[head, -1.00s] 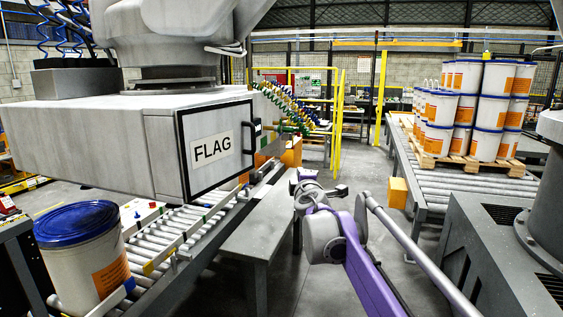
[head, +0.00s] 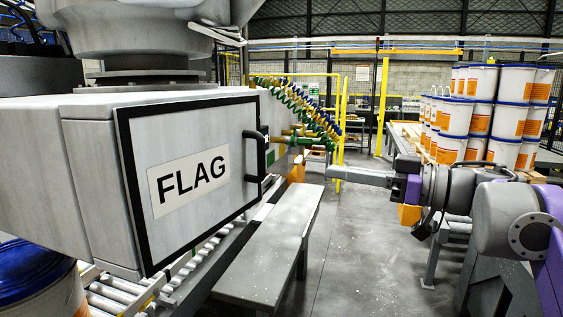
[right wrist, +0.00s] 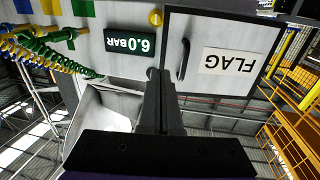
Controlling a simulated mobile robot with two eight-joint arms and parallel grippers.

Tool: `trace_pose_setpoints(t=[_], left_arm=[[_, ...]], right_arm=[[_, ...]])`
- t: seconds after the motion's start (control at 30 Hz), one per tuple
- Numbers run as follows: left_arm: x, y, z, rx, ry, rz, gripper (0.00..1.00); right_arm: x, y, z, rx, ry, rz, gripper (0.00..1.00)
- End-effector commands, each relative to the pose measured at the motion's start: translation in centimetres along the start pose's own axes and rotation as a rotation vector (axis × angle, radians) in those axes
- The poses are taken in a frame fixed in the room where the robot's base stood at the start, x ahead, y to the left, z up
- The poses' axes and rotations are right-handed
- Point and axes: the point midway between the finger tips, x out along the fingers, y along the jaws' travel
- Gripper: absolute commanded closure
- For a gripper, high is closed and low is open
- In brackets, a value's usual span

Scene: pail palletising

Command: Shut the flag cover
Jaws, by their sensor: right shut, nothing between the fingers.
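The flag cover (head: 235,160) is a white panel in a black frame on the side of a big grey box, labelled FLAG, with a black bar handle (head: 254,157) near its right edge. It appears to lie about flat against the box; I cannot tell whether a small gap is left. The cover also shows upside down in the right wrist view (right wrist: 208,82). My right gripper (head: 332,172) is shut and empty, pointing left, to the right of the handle and apart from it. Its shut fingers (right wrist: 159,75) also show in the right wrist view. My left gripper is not in view.
Coiled hoses (head: 300,105) and green fittings stick out beyond the handle. A grey bench (head: 265,260) stands below, beside a roller conveyor (head: 110,300). A blue-lidded pail (head: 55,300) is at lower left. Stacked pails (head: 480,120) stand at right. Open floor (head: 360,265) lies between.

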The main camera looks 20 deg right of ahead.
Motion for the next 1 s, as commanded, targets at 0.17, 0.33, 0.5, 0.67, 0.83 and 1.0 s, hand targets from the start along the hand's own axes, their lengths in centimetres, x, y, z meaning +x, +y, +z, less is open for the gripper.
trace_pose_setpoints(t=[0.17, 0.33, 0.5, 0.67, 0.83, 1.0], left_arm=[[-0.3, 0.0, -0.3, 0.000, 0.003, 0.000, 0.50], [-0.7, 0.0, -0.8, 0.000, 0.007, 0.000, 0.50], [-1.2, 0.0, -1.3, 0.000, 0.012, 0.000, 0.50], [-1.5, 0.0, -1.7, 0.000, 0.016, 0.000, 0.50], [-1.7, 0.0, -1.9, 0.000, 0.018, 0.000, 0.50], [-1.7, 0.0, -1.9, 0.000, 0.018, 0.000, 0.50]], right_arm=[[2.7, -0.1, -0.1, -0.001, 0.001, -0.006, 1.00], [6.4, -0.1, -0.2, -0.001, 0.000, -0.006, 1.00], [9.9, -0.1, -0.2, -0.002, 0.000, -0.004, 1.00], [12.2, 0.0, -0.1, -0.003, 0.000, -0.002, 1.00], [13.4, 0.0, -0.1, -0.004, -0.001, 0.000, 1.00], [13.7, 0.1, 0.0, -0.003, -0.002, 0.002, 1.00]])
